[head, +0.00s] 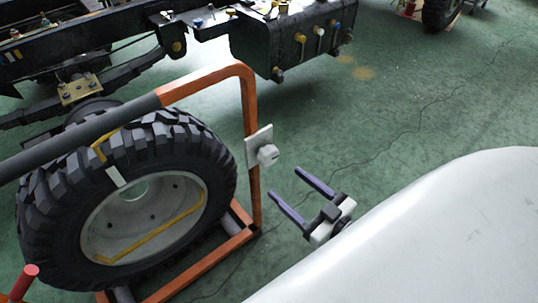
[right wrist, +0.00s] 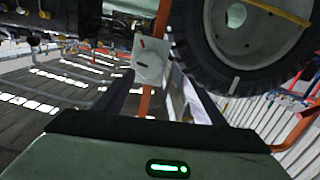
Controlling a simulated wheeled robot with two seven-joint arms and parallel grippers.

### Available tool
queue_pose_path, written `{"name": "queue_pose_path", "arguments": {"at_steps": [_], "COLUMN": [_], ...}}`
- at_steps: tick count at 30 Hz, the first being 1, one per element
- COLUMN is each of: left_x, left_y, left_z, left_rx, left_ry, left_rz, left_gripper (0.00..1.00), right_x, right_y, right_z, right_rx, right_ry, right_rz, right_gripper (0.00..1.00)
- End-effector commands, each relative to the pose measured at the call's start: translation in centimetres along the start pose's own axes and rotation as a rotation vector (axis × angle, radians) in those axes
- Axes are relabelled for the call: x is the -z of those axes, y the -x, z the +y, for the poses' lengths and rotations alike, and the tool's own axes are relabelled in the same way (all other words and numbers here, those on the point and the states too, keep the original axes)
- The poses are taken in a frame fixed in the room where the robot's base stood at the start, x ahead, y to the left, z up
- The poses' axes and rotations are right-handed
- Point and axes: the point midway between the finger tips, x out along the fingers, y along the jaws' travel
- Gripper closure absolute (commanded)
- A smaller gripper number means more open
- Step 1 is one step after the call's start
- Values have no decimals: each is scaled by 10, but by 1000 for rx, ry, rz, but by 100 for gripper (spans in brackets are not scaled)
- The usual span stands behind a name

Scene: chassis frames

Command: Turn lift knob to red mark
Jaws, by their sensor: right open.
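The lift knob (head: 268,154) is a pale round knob on a light square plate (head: 254,147), fixed to the upright post of an orange frame. In the right wrist view the plate (right wrist: 151,62) shows ahead, between the fingers, with a small red mark (right wrist: 142,43); the knob's exact angle is hard to read. My right gripper (head: 284,182) is open and empty, below and right of the knob in the head view, its fingers pointing toward the post. It also shows in the right wrist view (right wrist: 157,84), apart from the knob. My left gripper is not in view.
The orange frame (head: 252,105) surrounds a large black tyre (head: 45,215) at left. A dark chassis (head: 260,45) with coloured fittings lies behind. A red-tipped lever (head: 30,271) is at lower left. The green floor (head: 400,100) is clear to the right.

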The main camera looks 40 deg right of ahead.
Motion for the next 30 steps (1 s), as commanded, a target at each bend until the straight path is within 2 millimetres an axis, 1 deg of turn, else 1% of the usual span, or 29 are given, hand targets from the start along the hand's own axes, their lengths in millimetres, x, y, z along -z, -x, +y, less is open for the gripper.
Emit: {"name": "queue_pose_path", "arguments": {"at_steps": [1,3,5,8,15,18,21,26,30], "left_x": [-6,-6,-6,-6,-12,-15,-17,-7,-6], "left_y": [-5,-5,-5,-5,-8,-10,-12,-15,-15], "left_z": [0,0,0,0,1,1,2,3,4], "left_rx": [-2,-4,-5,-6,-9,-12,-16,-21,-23], "left_ry": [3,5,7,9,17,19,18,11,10], "left_rz": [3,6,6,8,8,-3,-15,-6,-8], "left_gripper": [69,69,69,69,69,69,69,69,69], "right_x": [-5,-2,1,4,5,6,6,8,8], "right_y": [-2,-4,-9,-22,-68,-83,-94,-103,-104], "right_z": [10,18,22,23,24,24,25,25,25], "right_rx": [-20,-40,-48,-49,-48,-46,-47,-46,-45], "right_ry": [10,15,17,16,15,14,15,15,15], "right_rz": [27,50,59,61,60,59,57,56,55], "right_gripper": [36,36,36,36,36,36,36,36,36]}}
